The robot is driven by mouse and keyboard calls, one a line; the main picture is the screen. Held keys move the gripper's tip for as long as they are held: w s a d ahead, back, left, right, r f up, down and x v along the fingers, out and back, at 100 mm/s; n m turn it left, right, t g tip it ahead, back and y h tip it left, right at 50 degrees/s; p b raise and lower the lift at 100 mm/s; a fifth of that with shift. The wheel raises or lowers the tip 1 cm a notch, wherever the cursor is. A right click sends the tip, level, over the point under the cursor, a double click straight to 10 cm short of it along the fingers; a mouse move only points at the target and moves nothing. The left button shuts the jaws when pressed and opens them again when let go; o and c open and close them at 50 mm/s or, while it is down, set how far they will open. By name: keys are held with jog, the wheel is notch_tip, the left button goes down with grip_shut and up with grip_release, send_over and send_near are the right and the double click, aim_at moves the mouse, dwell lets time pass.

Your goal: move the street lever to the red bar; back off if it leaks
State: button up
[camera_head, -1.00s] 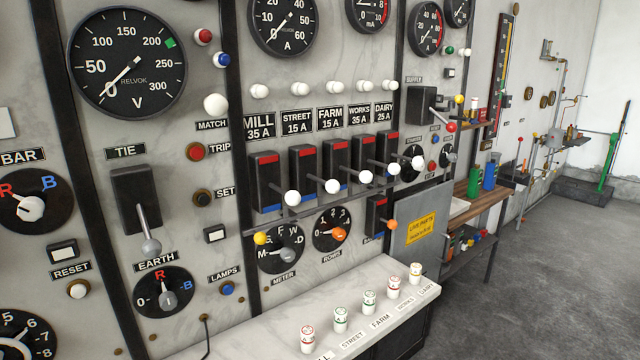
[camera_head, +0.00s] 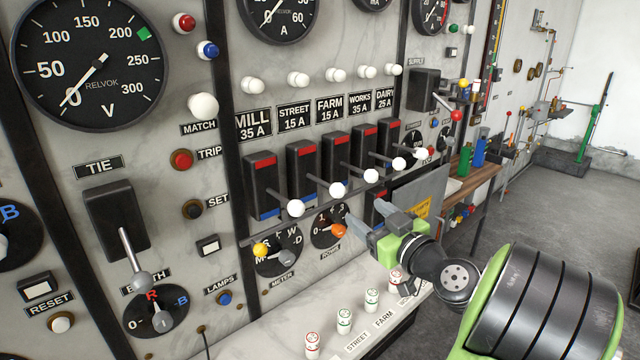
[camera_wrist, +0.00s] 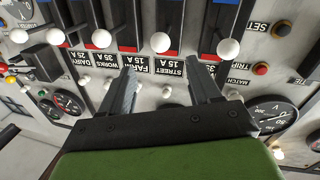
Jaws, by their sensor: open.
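The street lever (camera_head: 337,190) is a white-knobbed lever on a black switch housing (camera_head: 306,172), second from the left in a row of several. Its red bar (camera_head: 301,151) is at the housing's top. The knob sits low, by the blue end. My gripper (camera_head: 362,210) is open and empty, below and right of the street knob, apart from it. The inverted wrist view shows the street knob (camera_wrist: 160,42) beyond the gap between my fingers (camera_wrist: 165,85), with the STREET label (camera_wrist: 170,67) nearer.
The mill knob (camera_head: 295,208) and farm knob (camera_head: 371,176) flank the street knob closely. A rail runs under the levers, with a yellow knob (camera_head: 260,249) and orange dial knob (camera_head: 339,231) below. A pale ledge (camera_head: 290,330) with several small fuses juts out beneath.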

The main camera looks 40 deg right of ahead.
aim_at(333, 189)
jog(key=w+p, duration=0.1)
jog(key=w, duration=0.3)
jog(key=w+d+p, duration=0.1)
jog(key=w, duration=0.4)
jog(key=w+d+p, duration=0.1)
jog(key=w+p, duration=0.1)
jog(key=w, duration=0.2)
jog(key=shift+w+d, duration=0.2)
jog(key=shift+w, duration=0.05)
jog(key=shift+s, duration=0.1)
grip_shut()
